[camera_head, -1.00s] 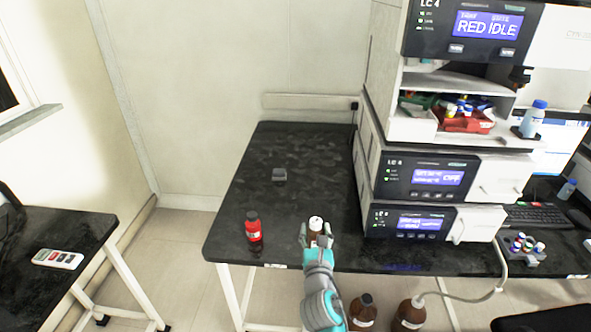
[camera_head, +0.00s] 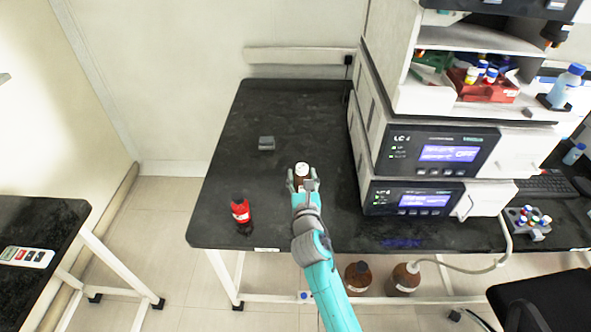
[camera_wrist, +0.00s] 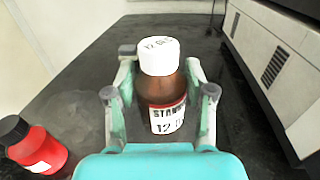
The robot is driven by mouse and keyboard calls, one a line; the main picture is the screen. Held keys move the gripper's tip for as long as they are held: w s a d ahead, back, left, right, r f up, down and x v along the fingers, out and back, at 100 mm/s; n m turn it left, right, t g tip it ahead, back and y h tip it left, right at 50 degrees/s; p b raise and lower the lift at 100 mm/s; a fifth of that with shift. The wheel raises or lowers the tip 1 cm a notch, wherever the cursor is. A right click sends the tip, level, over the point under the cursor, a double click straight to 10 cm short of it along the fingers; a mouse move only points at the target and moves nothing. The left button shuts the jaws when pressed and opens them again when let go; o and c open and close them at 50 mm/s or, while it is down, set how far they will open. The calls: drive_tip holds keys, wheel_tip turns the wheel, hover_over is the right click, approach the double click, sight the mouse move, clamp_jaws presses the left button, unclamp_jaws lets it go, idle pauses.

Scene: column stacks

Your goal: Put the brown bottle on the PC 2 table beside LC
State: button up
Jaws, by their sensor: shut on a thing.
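The brown bottle (camera_head: 302,170) has a white cap and a white label. In the wrist view the brown bottle (camera_wrist: 160,90) stands upright between the fingers. My gripper (camera_head: 303,185) is shut on it, over the black table (camera_head: 290,105), left of the LC stack (camera_head: 425,150). In the head view the arm and fingers hide the bottle's lower part. I cannot tell whether its base touches the table top.
A red bottle (camera_head: 240,212) stands left of my gripper near the table's front edge. The table's back left is clear. Brown bottles (camera_head: 358,277) stand on the floor below.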

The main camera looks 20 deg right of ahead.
drive_tip(key=shift+f, duration=3.4)
drive_tip(key=shift+f, duration=0.15)
drive_tip(key=o, duration=1.3)
